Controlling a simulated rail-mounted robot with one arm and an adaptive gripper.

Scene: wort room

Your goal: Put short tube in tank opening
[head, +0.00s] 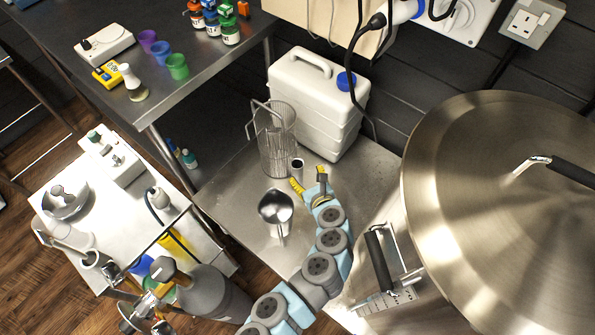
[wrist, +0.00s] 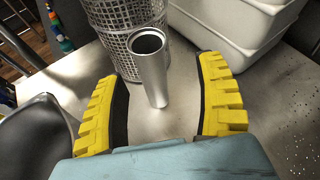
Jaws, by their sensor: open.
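The short tube (wrist: 152,75) is a silver metal cylinder with an open top, standing upright on the steel table. In the head view the short tube (head: 297,168) stands just right of the wire basket. My gripper (wrist: 162,105) is open, with its yellow fingers on either side of the tube and a gap on each side. In the head view my gripper (head: 309,187) is at the near side of the tube. The large steel tank (head: 480,150) stands at the right with a domed lid on top; I cannot make out its opening.
A wire mesh basket (head: 276,140) stands right behind the tube. A white jerrycan (head: 318,100) with a blue cap is behind and to the right. Bare steel table (head: 232,190) shows at the left.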

